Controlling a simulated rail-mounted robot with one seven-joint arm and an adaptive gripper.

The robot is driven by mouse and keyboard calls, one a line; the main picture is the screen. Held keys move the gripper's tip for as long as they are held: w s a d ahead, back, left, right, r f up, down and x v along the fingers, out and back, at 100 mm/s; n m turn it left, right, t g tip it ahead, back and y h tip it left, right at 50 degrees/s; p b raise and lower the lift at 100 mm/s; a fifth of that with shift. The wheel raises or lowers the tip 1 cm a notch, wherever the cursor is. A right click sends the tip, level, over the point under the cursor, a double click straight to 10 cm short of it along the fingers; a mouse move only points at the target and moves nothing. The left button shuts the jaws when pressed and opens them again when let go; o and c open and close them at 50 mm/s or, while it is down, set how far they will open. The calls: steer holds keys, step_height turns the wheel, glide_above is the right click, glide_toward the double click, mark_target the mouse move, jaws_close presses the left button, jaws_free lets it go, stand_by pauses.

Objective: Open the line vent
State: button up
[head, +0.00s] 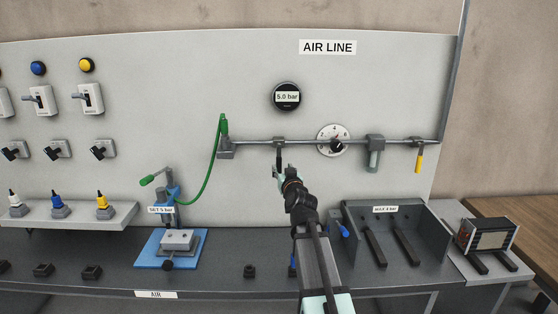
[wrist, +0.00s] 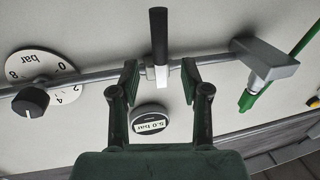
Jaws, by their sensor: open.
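A valve with a black lever (head: 279,158) hangs from the air line pipe, below and slightly left of the 5.0 bar display. In the wrist view, which is upside down, the lever (wrist: 158,34) has a pale lower part. A second valve with a yellow handle (head: 419,161) hangs at the right end of the pipe. No label tells which is the vent. My gripper (head: 281,178) is open and empty just below the black lever. In the wrist view, its fingers (wrist: 160,80) flank the lever, apart from it; depth is unclear.
The pipe also carries a dial regulator (head: 335,140), a grey filter unit (head: 375,153) and a green hose (head: 209,165) at left. The round pressure display (head: 286,97) reads 5.0 bar. A blue press (head: 172,242) and a grey tray (head: 429,245) stand on the bench.

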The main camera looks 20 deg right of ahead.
mark_target(280, 163)
steer(key=p+x, duration=0.1)
steer(key=x, duration=0.5)
steer(key=shift+w, duration=0.3)
jaws_close()
